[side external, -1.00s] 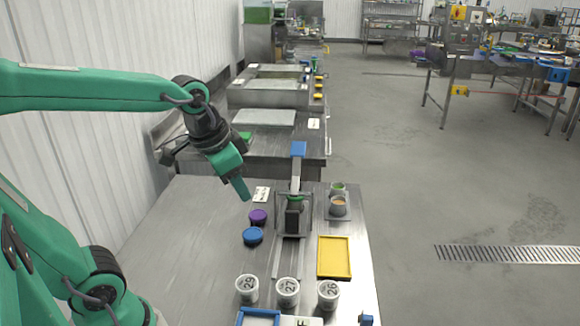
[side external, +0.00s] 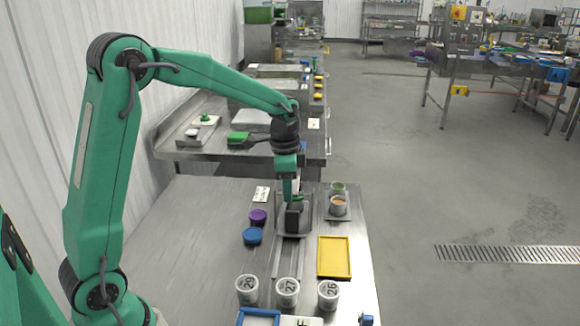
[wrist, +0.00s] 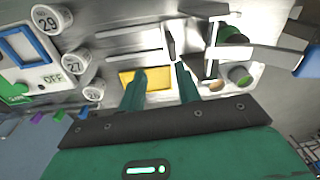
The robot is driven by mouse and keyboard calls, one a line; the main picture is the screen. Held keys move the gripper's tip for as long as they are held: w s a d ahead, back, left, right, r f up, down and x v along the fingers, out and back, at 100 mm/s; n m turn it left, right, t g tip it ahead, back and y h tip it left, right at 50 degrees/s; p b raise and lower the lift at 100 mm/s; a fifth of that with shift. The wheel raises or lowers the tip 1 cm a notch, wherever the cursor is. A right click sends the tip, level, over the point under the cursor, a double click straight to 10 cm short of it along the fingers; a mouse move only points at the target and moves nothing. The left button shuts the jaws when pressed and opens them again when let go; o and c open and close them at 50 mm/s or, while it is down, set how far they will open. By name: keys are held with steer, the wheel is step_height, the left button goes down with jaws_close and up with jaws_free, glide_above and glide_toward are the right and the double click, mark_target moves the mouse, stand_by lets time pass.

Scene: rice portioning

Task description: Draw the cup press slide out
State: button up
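The cup press (side external: 293,220) stands on the metal table, with a dark block inside a metal frame. In the wrist view the press (wrist: 213,55) is at the upper right, its blue-ended lever (wrist: 308,62) reaching to the right edge. A flat metal strip (side external: 288,262) runs from the press toward the numbered cups; I cannot tell whether it is the slide. My gripper (side external: 287,195) points down over the back of the press and hides part of it. In the wrist view my gripper (wrist: 160,69) has its fingers apart with nothing between them.
A yellow tray (side external: 347,257) lies right of the strip. Numbered cups (side external: 288,292) stand at the front. Purple (side external: 258,216) and blue (side external: 253,236) round items sit left of the press; a cup with tan contents (side external: 338,206) stands right. The table's left part is clear.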

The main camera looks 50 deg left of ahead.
steer(key=m, duration=0.1)
glide_above(292, 211)
steer(key=shift+g, duration=0.4)
step_height(292, 211, down, 4)
steer(key=shift+f, duration=0.1)
steer(key=shift+f, duration=0.1)
steer(key=shift+f, duration=3.8)
jaws_close()
